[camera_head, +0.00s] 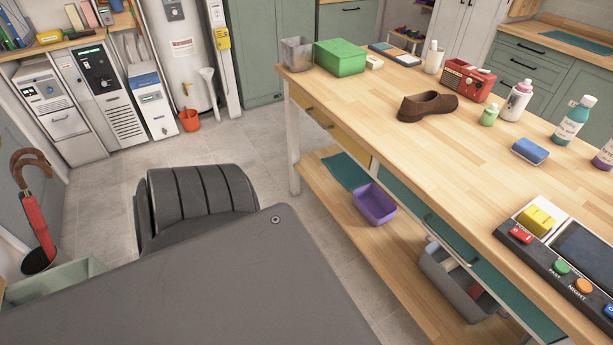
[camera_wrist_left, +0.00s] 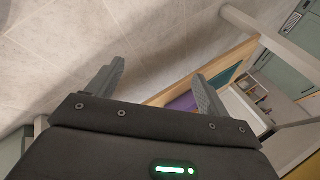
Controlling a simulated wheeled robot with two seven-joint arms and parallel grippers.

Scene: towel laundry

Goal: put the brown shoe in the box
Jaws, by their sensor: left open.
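The brown shoe (camera_head: 427,106) lies on the wooden table (camera_head: 410,160), in its far half, in the head view. A green box (camera_head: 340,57) stands at the table's far left end; its inside cannot be seen. A purple open bin (camera_head: 374,204) sits on the table's lower shelf. My left gripper (camera_wrist_left: 158,75) is open and empty in the left wrist view, above the floor and beside the table's shelf, away from the shoe. The head view does not show its fingers. My right gripper is in neither view.
A clear container (camera_head: 297,54) stands left of the green box. A red radio (camera_head: 468,80), several bottles and a blue sponge (camera_head: 528,151) are right of the shoe. A control panel (camera_head: 565,255) lies near the front. The tabletop's left middle is clear.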

